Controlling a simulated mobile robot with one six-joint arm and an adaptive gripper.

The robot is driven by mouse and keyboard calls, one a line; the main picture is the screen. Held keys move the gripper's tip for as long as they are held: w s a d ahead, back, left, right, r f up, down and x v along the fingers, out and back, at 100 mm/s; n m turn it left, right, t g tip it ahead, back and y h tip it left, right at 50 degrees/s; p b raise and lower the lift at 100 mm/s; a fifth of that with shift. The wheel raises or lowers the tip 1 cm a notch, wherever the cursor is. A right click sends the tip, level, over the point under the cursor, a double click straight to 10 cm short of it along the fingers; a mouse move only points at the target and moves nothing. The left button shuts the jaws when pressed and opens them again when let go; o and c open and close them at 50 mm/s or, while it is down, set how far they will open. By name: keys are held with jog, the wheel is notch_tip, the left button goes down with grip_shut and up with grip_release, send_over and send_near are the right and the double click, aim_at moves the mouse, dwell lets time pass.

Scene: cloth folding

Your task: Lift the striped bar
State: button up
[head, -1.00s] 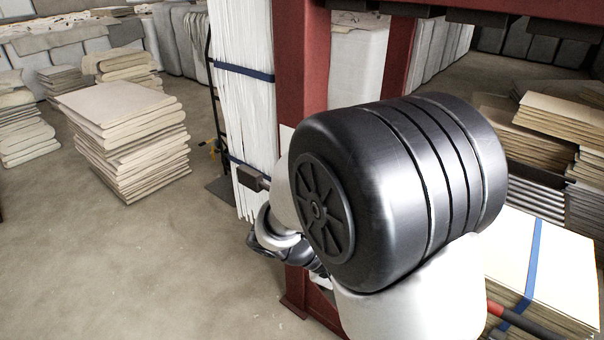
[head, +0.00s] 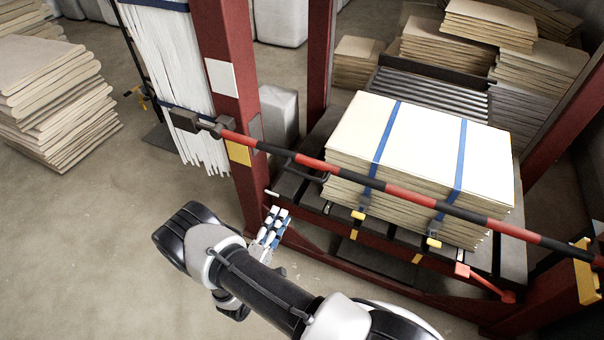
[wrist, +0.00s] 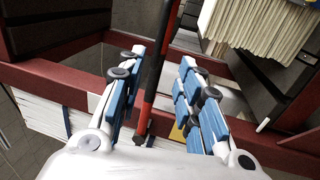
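The striped bar (head: 345,174), red and black, runs across the front of a red frame. In the head view it slopes down to the right, from a grey pivot fitting (head: 205,124) at the left post. My gripper (head: 276,214), with blue-padded fingers, is in front of the left post and appears below the bar in the picture. In the wrist view my gripper (wrist: 163,58) has its fingers spread apart. The bar (wrist: 153,85) shows in the gap between them, running lengthwise; I see no finger closed on it. The depth between fingers and bar is unclear.
A strapped stack of pale sheets (head: 420,135) sits behind the bar, with a roller conveyor (head: 430,88) beyond. The red left post (head: 228,60) stands close to my gripper. White strips (head: 175,75) hang left of it.

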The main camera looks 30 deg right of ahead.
aim_at(302, 173)
jog(key=b+x, duration=0.2)
jog(key=x, duration=1.5)
jog(key=shift+c, duration=0.5)
grip_shut()
